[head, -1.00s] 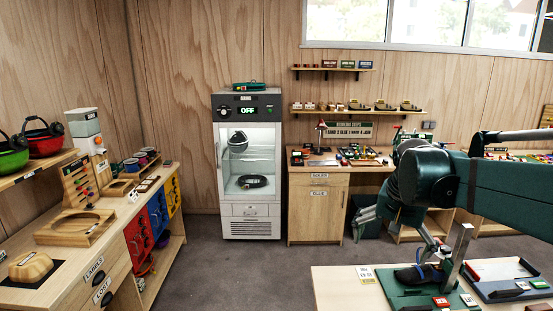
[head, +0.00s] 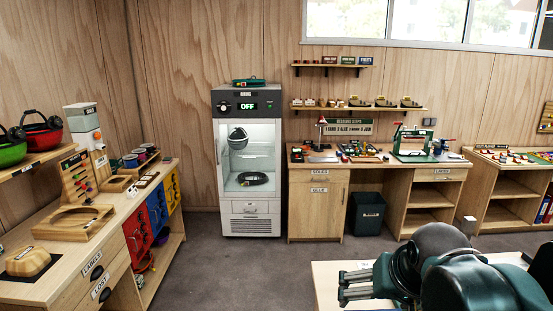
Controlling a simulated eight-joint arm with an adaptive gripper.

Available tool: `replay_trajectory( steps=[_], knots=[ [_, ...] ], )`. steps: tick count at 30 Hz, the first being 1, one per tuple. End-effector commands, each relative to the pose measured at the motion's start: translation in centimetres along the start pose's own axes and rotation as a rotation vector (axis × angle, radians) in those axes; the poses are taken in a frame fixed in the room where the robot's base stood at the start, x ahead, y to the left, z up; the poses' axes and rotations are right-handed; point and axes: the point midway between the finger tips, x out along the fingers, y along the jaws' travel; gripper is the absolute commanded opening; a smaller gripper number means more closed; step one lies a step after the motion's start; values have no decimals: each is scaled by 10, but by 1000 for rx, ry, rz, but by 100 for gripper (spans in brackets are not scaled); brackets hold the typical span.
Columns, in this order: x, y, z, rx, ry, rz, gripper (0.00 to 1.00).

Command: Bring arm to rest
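My arm is folded low at the front right of the head view. Its dark green and black links cover much of the table there. My gripper (head: 356,285) points left over the left part of the near table (head: 326,272). Its grey fingers show nothing held between them. The angle does not show clearly whether they are spread or closed.
A lit cabinet marked OFF (head: 250,163) stands at the back wall. A workbench (head: 318,205) with tools is right of it, with a dark bin (head: 367,214) beneath. A wooden counter (head: 112,215) runs along the left. The middle floor is clear.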

Motion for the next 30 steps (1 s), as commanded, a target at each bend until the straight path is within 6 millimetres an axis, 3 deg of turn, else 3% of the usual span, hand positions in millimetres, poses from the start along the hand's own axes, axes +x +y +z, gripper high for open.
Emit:
replay_trajectory(
  steps=[6,12,18,30],
  knots=[
    [9,-5,40,-84,53,-22,100],
    [16,-8,65,-143,93,-35,100],
    [20,-9,76,-171,111,-41,100],
    [20,-10,76,-174,113,-42,100]
  ],
)
